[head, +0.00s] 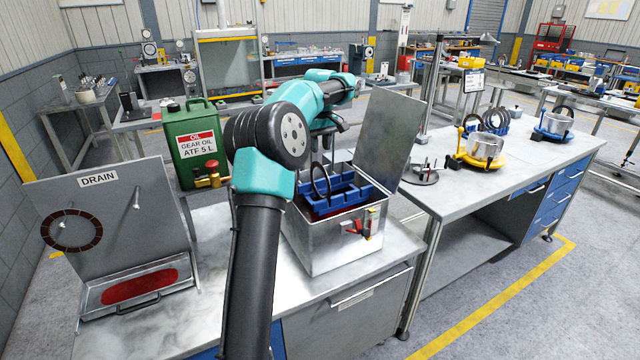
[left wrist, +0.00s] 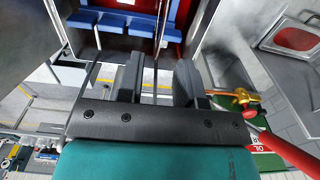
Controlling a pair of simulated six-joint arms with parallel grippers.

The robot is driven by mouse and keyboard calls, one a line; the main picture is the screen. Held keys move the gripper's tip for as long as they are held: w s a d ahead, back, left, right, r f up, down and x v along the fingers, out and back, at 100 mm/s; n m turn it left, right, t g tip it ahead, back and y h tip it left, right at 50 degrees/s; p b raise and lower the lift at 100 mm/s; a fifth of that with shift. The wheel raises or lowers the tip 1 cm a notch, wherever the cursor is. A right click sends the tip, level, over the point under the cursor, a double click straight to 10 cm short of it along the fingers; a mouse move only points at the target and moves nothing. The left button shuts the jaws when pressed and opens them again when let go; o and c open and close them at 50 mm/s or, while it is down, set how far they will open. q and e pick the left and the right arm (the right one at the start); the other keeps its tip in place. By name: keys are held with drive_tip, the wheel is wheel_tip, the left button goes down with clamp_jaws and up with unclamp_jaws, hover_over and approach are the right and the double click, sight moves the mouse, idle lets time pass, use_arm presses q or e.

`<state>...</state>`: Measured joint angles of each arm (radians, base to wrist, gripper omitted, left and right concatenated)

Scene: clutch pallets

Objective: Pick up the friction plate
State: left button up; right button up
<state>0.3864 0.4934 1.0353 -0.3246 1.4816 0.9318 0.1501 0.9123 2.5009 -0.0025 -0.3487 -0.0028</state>
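A dark friction plate (head: 320,183) stands upright, ring-shaped, in the blue rack (head: 352,194) inside the open metal box (head: 335,246). My left gripper (head: 340,128) is above the box; its fingertips are hard to make out there. In the left wrist view, the two fingers of the left gripper (left wrist: 158,68) are apart. A thin dark upright line, which looks like the plate edge-on, shows between them, with the blue rack (left wrist: 125,22) beyond. I cannot tell whether it touches a finger. A brown toothed ring (head: 72,230) hangs on the drain board (head: 110,205). My right gripper is not in view.
The box lid (head: 388,132) stands open behind and right of the gripper. A green oil can (head: 188,140) with a brass tap is left of my arm. The drain tray (head: 135,285) is far left. A second bench (head: 500,170) at right holds metal pots and rings.

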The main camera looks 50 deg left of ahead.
use_arm(q)
drive_tip(key=shift+f, duration=2.05)
drive_tip(key=shift+s+f, duration=0.1)
drive_tip(key=shift+f, duration=2.55)
drive_tip(key=shift+c, duration=0.3)
clamp_jaws()
